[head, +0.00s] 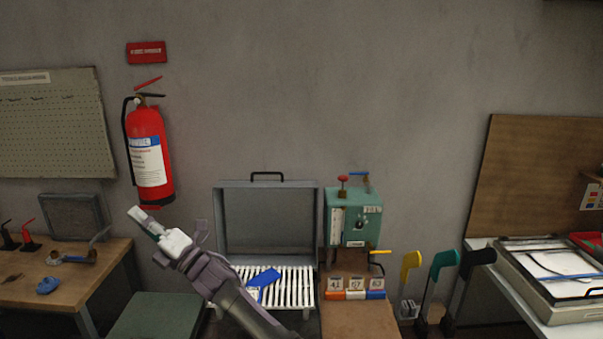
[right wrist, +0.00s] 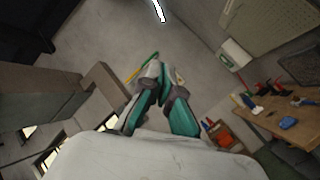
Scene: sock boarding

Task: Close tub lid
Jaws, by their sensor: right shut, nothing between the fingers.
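A grey tub (head: 315,308) stands in the middle of the head view, partly hidden behind my right arm. Its lid (head: 268,222) is open and stands upright at the back, with a dark handle (head: 267,175) on its top edge. White slats and a blue piece (head: 262,278) show inside the tub. My right gripper (head: 143,218) is shut and empty, left of the lid and apart from it, in front of the wall. Its teal fingers also show in the right wrist view (right wrist: 163,82). My left gripper is not in view.
A teal machine (head: 355,222) stands right of the tub, on a brown stand with numbered tags. A red fire extinguisher (head: 150,150) hangs on the wall near my right gripper. A wooden bench (head: 70,275) is at the left, a white table (head: 535,300) at the right.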

